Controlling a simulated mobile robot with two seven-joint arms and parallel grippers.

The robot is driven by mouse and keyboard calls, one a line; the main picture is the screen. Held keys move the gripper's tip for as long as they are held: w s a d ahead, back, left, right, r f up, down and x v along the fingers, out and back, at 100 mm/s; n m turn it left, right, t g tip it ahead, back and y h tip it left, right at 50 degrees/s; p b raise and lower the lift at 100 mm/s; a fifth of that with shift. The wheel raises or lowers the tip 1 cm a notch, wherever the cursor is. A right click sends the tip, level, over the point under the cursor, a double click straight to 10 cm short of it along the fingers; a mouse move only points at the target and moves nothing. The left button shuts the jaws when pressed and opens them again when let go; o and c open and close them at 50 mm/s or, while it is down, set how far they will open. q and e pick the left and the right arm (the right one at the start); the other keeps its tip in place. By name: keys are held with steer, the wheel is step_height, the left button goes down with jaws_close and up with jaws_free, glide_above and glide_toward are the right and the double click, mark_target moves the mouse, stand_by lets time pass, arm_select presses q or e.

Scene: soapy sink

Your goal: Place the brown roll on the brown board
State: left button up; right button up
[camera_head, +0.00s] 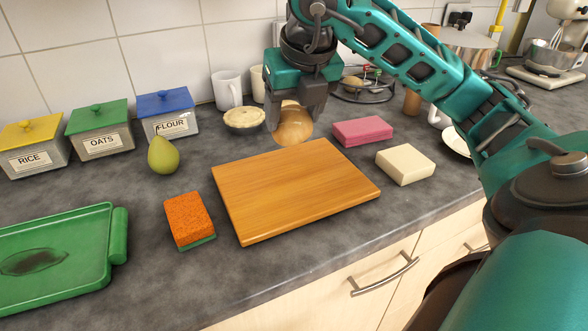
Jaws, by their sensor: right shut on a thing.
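The brown roll (294,128) is held between the fingers of my right gripper (294,112), which points down from above. The roll is round and light brown, and the fingers cover part of its sides. It shows just above the back edge of the brown board (300,190); I cannot tell how high it is or whether it touches anything. The board is a flat, bare wooden rectangle lying on the grey counter. My left gripper does not show.
An orange sponge (188,219) lies left of the board, with a green tray (70,255) further left. A pink block (362,131) and a cream block (404,164) lie to the right. A pear (163,155), a pie (244,119) and a white mug (228,90) stand behind.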

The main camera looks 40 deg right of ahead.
mark_target(294, 136)
step_height(294, 136, down, 5)
steer(key=shift+r, duration=0.15)
step_height(294, 136, down, 4)
steer(key=shift+r+b, duration=0.25)
steer(key=shift+b, duration=0.4)
steer(key=shift+f, duration=0.3)
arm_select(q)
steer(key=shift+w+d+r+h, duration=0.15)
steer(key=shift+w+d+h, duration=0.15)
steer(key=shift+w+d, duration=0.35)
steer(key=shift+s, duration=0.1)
arm_select(e)
steer(key=shift+f, duration=0.2)
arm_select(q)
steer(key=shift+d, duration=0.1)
arm_select(e)
steer(key=o, duration=1.5)
steer(key=shift+r, duration=0.1)
